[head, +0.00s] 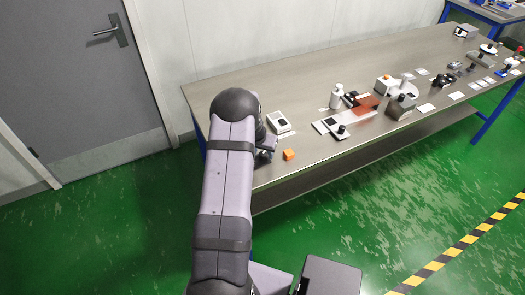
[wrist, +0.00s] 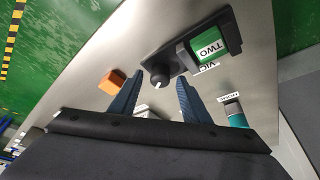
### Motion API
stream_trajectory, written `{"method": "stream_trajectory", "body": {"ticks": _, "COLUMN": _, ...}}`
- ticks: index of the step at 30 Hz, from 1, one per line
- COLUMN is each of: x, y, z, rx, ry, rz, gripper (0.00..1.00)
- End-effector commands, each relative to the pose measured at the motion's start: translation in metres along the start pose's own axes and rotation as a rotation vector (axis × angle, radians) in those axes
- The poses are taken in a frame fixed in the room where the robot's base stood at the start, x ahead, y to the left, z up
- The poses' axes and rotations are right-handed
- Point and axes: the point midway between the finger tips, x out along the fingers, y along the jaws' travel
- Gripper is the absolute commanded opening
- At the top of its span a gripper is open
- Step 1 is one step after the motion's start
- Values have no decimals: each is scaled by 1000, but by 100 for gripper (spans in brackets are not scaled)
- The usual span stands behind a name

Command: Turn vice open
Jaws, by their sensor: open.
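The vice (wrist: 205,45) shows in the wrist view as a dark body with a green block marked "TWO" and a partly hidden label that seems to start "VIC". A round black knob (wrist: 159,70) with a pale mark sticks out at its near left end. My gripper (wrist: 160,82) is open, with its two blue fingers on either side of the line to the knob. Nothing is held, and I cannot tell whether the fingers touch the knob. In the head view my arm hides most of the gripper and the vice.
An orange block (wrist: 112,82) lies left of the fingers in the wrist view, and near the table's front edge in the head view (head: 289,154). A teal-and-grey item (wrist: 234,112) stands right of the fingers. A white device (head: 279,123) and several other items stand farther along the table (head: 240,85).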

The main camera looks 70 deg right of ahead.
Motion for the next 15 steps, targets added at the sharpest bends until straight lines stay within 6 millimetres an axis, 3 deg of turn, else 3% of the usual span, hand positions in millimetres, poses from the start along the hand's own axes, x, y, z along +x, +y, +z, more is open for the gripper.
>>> {"method": "stream_trajectory", "body": {"ticks": 12, "x": 6, "y": 0, "z": 0, "rx": 1, "ry": 1, "rz": 0, "gripper": 43}}
{"method": "stream_trajectory", "body": {"ticks": 13, "x": 6, "y": 0, "z": 0, "rx": 1, "ry": 1, "rz": 0, "gripper": 41}}
{"method": "stream_trajectory", "body": {"ticks": 15, "x": 6, "y": 0, "z": 0, "rx": 1, "ry": 1, "rz": 0, "gripper": 24}}
